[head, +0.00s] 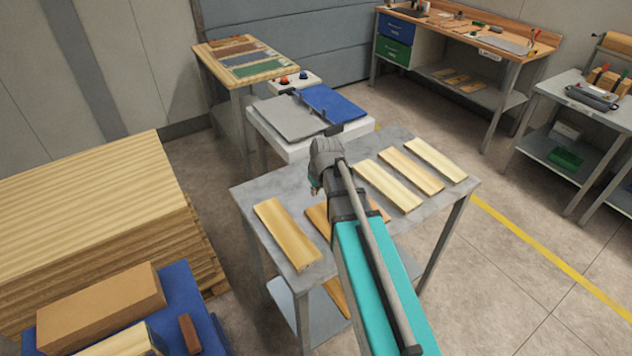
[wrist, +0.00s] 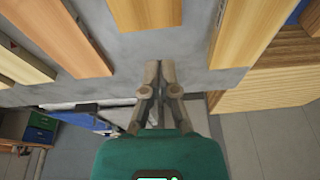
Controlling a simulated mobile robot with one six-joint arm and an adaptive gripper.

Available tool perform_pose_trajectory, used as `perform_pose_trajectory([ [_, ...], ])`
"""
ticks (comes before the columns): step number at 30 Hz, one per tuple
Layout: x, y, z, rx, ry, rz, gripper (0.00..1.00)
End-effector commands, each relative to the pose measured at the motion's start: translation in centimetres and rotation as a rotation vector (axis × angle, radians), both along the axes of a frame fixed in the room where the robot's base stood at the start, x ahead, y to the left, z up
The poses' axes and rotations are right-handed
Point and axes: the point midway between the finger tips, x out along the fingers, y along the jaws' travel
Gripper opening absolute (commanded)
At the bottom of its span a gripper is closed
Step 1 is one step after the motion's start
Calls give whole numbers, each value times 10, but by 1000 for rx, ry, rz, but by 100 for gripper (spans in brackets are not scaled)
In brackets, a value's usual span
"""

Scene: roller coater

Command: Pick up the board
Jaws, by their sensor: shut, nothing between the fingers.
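Several wooden boards lie flat on a grey metal table. A yellowish board (head: 287,232) lies alone at the left; in the wrist view a board (wrist: 240,30) lies right of my gripper. A more orange board (head: 319,217) is partly hidden behind my arm; an orange board (wrist: 147,13) also shows at the top of the wrist view. Paler boards (head: 388,186) (head: 411,171) (head: 436,160) lie at the right. My gripper (wrist: 160,68) is shut and empty over bare tabletop, near the table's edge. In the head view my gripper (head: 314,190) is small and partly hidden by my wrist.
The grey table (head: 395,138) has a lower shelf. A white machine (head: 295,148) with a blue panel (head: 333,102) stands just behind it. A large timber stack (head: 85,205) is at the left. A workbench (head: 470,38) stands at the back right. Floor right of the table is clear.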

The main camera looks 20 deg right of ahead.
Motion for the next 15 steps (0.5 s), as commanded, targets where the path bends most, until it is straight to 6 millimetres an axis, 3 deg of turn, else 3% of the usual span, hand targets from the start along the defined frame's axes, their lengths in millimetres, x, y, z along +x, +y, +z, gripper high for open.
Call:
perform_pose_trajectory([
  [1, -26, 5, -1, -3, 31, -23, 0],
  [3, -55, 11, -3, -8, 80, -64, 0],
  [9, -127, 22, -6, -38, 205, -186, 0],
  [12, -146, 23, -6, -52, 239, -227, 0],
  [15, -153, 24, -6, -58, 254, -243, 0],
])
